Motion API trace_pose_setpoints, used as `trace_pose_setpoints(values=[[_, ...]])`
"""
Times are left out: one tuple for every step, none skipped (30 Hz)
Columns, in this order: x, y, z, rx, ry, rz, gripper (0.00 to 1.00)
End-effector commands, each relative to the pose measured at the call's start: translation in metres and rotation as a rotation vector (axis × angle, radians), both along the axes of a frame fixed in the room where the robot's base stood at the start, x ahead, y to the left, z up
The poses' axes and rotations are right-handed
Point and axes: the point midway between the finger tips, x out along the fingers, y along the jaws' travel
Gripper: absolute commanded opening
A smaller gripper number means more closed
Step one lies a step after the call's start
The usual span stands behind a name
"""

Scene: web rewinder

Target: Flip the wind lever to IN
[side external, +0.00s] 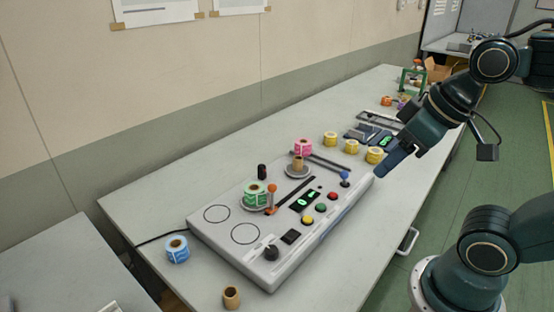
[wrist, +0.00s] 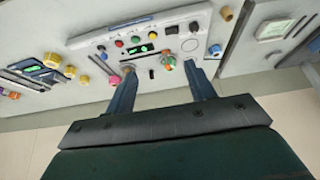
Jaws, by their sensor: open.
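The pale grey rewinder console (side external: 225,240) lies on the bench. It carries a lever with a blue knob (side external: 345,175) at its right end and a lever with an orange knob (side external: 272,188) near the middle. I cannot read labels, so which is the wind lever and its setting are unclear. My gripper (side external: 390,165) hangs above and right of the blue-knobbed lever, touching nothing. In the wrist view my gripper (wrist: 160,75) is open and empty, its fingers spread towards the console (wrist: 190,18). The blue knob (wrist: 101,48) shows beyond the left finger.
A green-labelled roll (side external: 255,195) and a pink roll (side external: 303,147) sit on the console's spindles. A black knob (side external: 271,252) stands at its front. A blue roll (side external: 177,249) and a cardboard core (side external: 231,296) lie beside it. Yellow rolls (side external: 351,146) stand behind.

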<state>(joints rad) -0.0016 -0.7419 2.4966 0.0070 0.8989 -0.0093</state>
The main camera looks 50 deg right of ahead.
Motion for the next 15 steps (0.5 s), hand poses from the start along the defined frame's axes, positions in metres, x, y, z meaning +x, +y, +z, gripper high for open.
trace_pose_setpoints(values=[[0.002,-0.001,0.000,-0.005,0.004,0.002,0.44],[0.003,-0.001,0.000,-0.008,0.007,0.004,0.38],[0.005,-0.002,0.000,-0.013,0.012,0.007,0.30],[0.006,-0.003,0.000,-0.018,0.016,0.010,0.24],[0.008,-0.004,0.000,-0.024,0.020,0.013,0.19],[0.011,-0.005,-0.001,-0.033,0.028,0.016,0.11],[0.013,-0.007,-0.001,-0.040,0.034,0.022,0.05],[0.016,-0.008,-0.002,-0.048,0.040,0.026,0.00],[0.020,-0.010,-0.002,-0.060,0.049,0.031,0.00],[0.023,-0.012,-0.002,-0.070,0.055,0.037,0.00],[0.026,-0.013,-0.003,-0.080,0.064,0.042,0.00],[0.030,-0.015,-0.004,-0.094,0.075,0.051,0.00],[0.033,-0.017,-0.004,-0.105,0.083,0.058,0.00],[0.037,-0.019,-0.005,-0.117,0.093,0.063,0.00],[0.042,-0.021,-0.006,-0.133,0.105,0.074,0.00]])
